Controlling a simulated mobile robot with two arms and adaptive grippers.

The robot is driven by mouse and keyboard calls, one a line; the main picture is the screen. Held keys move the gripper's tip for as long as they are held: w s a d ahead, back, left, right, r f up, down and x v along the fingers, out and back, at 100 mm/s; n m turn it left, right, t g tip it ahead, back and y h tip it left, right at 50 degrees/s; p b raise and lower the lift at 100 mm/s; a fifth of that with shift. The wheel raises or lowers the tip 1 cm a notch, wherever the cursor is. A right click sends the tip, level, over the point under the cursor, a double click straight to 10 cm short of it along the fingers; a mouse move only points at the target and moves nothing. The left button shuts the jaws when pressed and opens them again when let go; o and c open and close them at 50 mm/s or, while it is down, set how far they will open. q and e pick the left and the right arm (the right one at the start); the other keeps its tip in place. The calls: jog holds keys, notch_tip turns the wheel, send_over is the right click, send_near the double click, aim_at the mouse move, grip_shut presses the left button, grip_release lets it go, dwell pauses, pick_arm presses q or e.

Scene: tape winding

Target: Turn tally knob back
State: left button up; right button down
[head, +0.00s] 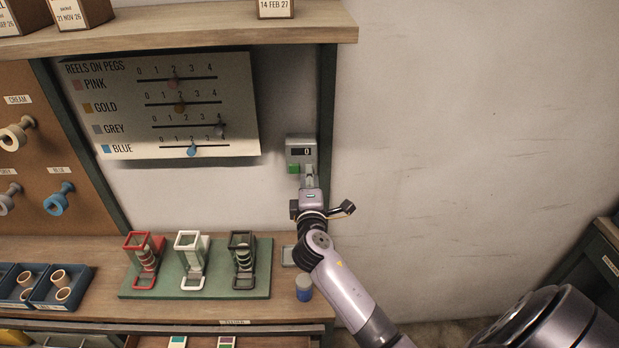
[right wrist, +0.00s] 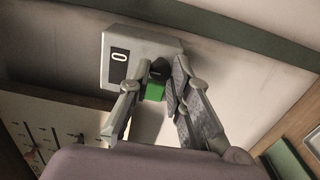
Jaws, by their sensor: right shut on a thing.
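A grey tally counter box (head: 300,151) is fixed to the wall beside a dark post; its small display reads 0. A green button (head: 294,169) sits at its lower left. My right gripper (head: 309,178) is up against the underside of the box. In the right wrist view the box (right wrist: 117,70) shows behind my right gripper (right wrist: 155,88), whose fingers are closed around a dark knob (right wrist: 158,67) beside the green button (right wrist: 154,91). The knob is mostly hidden by the fingers, so its angle cannot be told. My left gripper is not in view.
A "Reels on pegs" board (head: 235,115) with slider markers hangs left of the counter. Below, a green tray (head: 222,287) holds red, white and black reel stands. A blue-and-white jar (head: 304,288) stands under my right arm. The wall to the right is bare.

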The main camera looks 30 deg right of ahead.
jog(key=c, duration=1.5)
grip_release()
jog(key=shift+a, duration=0.15)
jog(key=v, duration=1.2)
